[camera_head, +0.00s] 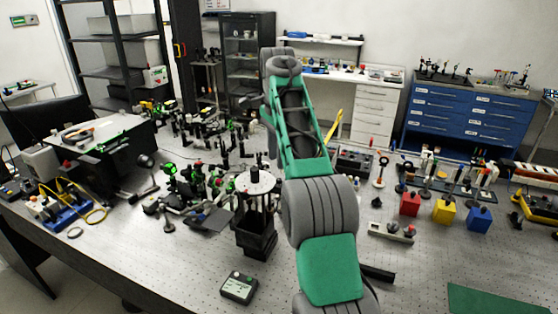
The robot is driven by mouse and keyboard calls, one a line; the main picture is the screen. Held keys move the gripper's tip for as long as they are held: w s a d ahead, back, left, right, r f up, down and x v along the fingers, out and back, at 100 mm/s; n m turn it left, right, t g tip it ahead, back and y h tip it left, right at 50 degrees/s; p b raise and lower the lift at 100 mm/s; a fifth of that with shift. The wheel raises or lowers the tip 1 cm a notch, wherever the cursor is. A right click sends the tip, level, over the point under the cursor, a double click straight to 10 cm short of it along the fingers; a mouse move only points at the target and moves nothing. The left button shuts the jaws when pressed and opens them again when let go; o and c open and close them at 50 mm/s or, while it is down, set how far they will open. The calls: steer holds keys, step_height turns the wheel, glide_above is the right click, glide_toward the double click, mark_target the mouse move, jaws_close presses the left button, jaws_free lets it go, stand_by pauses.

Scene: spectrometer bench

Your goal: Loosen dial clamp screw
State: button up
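A black spectrometer-like instrument (255,215) with a pale round disc (256,182) on top stands on the perforated bench, just left of my arm. I take it to hold the dial, but its clamp screw is too small to make out. My green and grey arm rises from the bottom of the camera_head view and reaches up past the right side of this instrument. I cannot make out my gripper or its fingers; the far end of the arm is hidden behind its own links.
A small dark box (239,288) lies in front of the instrument. Crowded optical mounts (195,190) stand to its left. Red (410,204), yellow (444,211) and blue (478,219) blocks stand at right. The bench's front left (150,265) is mostly clear.

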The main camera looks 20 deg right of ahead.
mark_target(279, 179)
steer(key=shift+w+d+r+m, duration=0.1)
steer(key=shift+w+d+m, duration=0.05)
steer(key=shift+d+m, duration=0.35)
step_height(279, 179, down, 8)
steer(key=shift+a+r, duration=0.15)
steer(key=shift+c, duration=0.5)
jaws_close()
